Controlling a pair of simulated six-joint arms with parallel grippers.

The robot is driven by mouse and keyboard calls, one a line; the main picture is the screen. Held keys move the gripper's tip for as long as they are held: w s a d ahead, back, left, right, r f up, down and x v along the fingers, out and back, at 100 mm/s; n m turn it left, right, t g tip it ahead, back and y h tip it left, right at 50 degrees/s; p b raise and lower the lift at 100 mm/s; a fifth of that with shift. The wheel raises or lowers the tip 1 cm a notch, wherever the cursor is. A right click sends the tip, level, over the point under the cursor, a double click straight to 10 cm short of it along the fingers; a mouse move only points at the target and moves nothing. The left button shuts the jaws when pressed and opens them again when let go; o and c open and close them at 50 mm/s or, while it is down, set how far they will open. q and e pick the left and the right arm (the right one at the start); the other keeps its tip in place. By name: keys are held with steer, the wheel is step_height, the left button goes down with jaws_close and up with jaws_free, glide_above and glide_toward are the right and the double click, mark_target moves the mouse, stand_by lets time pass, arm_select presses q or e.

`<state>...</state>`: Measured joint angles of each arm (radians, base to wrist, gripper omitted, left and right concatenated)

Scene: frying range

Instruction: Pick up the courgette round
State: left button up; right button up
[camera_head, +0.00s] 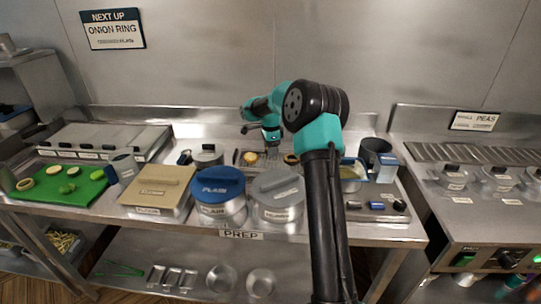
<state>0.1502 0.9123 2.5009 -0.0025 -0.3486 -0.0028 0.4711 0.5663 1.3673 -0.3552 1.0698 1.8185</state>
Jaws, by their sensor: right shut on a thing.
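My right arm reaches up from the bottom and bends over to the back of the steel counter. Its gripper (269,139) is small and far off there, pointing down, shut on what I take to be the courgette round. The round itself is too small and covered to make out between the fingers. A yellowish round piece (250,157) shows just below and left of the gripper, and a brown ring-like piece (291,158) to its right. My left gripper is out of view.
Lidded containers stand along the front: a beige box (158,190), a blue-lidded pot (218,187) and a grey-lidded pot (277,188). A dark cup (376,152) is right of my arm. The fryer unit (475,215) stands at the right.

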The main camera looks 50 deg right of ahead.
step_height(320, 180, up, 6)
steer(key=shift+r, duration=0.15)
steer(key=shift+a, duration=0.1)
stand_by(0.6)
steer(key=w+a+r+n, duration=0.2)
steer(key=a+n, duration=0.4)
steer(key=a, duration=0.6)
steer(key=w+a+r+n, duration=0.1)
steer(key=w+a+n, duration=0.2)
steer(key=a+n, duration=0.65)
steer(key=s+a+r+n, duration=0.1)
steer(key=a+n, duration=0.3)
steer(key=a, duration=0.7)
steer(key=s+a+r+n, duration=0.1)
steer(key=s+a+n, duration=0.3)
steer(key=a, duration=0.7)
steer(key=shift+s+r+n, duration=0.2)
steer(key=shift+r+n, duration=0.15)
steer(key=shift+n, duration=0.2)
